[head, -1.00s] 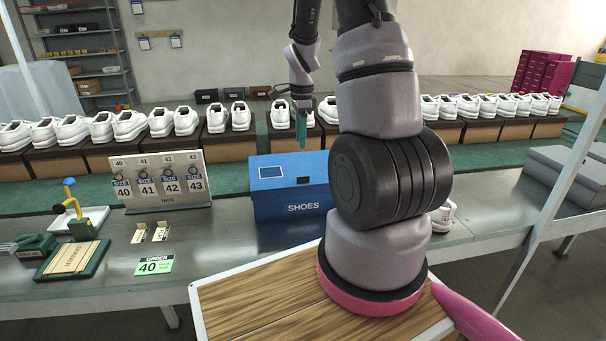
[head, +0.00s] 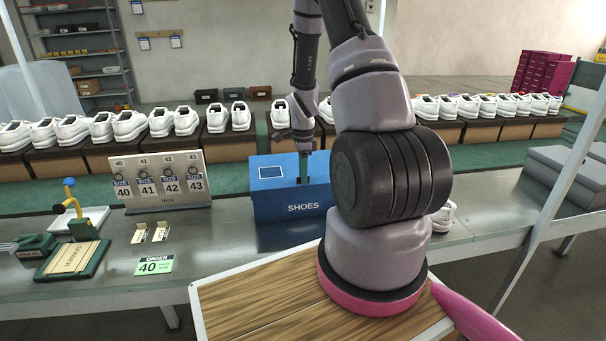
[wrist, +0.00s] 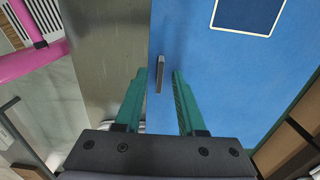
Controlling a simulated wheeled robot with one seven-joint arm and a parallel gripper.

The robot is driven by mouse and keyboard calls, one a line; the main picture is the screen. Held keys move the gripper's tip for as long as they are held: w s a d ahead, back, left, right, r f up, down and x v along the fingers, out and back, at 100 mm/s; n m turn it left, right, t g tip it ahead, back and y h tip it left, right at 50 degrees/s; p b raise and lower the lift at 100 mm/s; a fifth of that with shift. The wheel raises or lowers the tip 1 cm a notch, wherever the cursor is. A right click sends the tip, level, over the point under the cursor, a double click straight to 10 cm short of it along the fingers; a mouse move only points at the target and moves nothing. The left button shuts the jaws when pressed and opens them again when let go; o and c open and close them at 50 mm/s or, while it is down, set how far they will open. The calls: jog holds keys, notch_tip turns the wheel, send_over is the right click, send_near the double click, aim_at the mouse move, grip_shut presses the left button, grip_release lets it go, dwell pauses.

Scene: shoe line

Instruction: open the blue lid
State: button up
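The blue lid (head: 275,172) lies closed on top of the blue box marked SHOES (head: 290,206) on the bench. In the wrist view the lid (wrist: 215,75) fills the right half, with a dark handle or tab (wrist: 160,74) near its edge. My gripper (head: 303,180) is low over the front right part of the lid. In the wrist view its two green fingers (wrist: 156,82) are apart, one on each side of the handle. Whether they touch the handle or the lid cannot be told. In the head view the gripper hides the handle.
A size tag stand (head: 161,183) is left of the box. A green order card (head: 154,265) reading 40 lies at the bench front. A row of white shoes (head: 130,124) runs behind. A white shoe (head: 444,216) is partly hidden behind my arm.

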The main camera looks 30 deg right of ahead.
jog(key=shift+c, duration=0.3)
grip_shut()
dwell(1.2)
